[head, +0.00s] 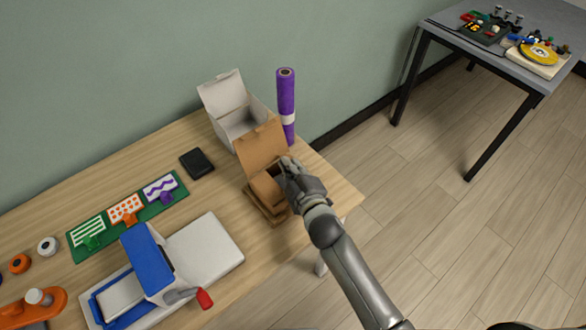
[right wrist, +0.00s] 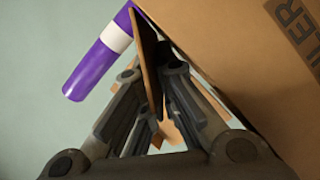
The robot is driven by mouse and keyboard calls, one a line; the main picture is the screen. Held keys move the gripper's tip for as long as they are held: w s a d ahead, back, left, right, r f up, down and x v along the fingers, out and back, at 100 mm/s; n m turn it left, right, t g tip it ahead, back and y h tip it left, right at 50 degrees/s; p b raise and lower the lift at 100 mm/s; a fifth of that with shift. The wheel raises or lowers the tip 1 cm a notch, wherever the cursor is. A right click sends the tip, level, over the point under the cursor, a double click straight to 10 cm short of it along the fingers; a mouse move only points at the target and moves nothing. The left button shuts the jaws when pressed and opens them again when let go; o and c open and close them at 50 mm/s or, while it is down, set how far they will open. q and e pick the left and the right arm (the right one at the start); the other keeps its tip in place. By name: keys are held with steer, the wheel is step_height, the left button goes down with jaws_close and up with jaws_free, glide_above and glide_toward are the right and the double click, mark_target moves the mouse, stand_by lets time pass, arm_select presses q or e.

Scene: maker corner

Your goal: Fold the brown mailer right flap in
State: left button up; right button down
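The brown mailer (head: 256,213) is an open cardboard box near the table's right end. Its large lid (head: 261,146) stands up at the back. My right gripper (head: 287,172) is at the box's right side and hides its right flap in the head view. In the right wrist view, a thin cardboard flap (right wrist: 149,60) stands edge-on between the fingers of the right gripper (right wrist: 152,72). I cannot tell whether both fingers press on it. A printed brown panel (right wrist: 245,55) of the mailer fills the upper right there. My left gripper is not in view.
A white open box (head: 240,122) and an upright purple roll (head: 286,95) stand close behind the mailer. A black wallet-like item (head: 197,162), a green board (head: 128,215) and a blue-and-white device (head: 150,262) lie to the left. Bare tabletop (head: 330,188) shows right of the mailer.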

steer(key=shift+f, duration=0.1)
stand_by(0.3)
steer(key=c, duration=1.7)
jaws_free()
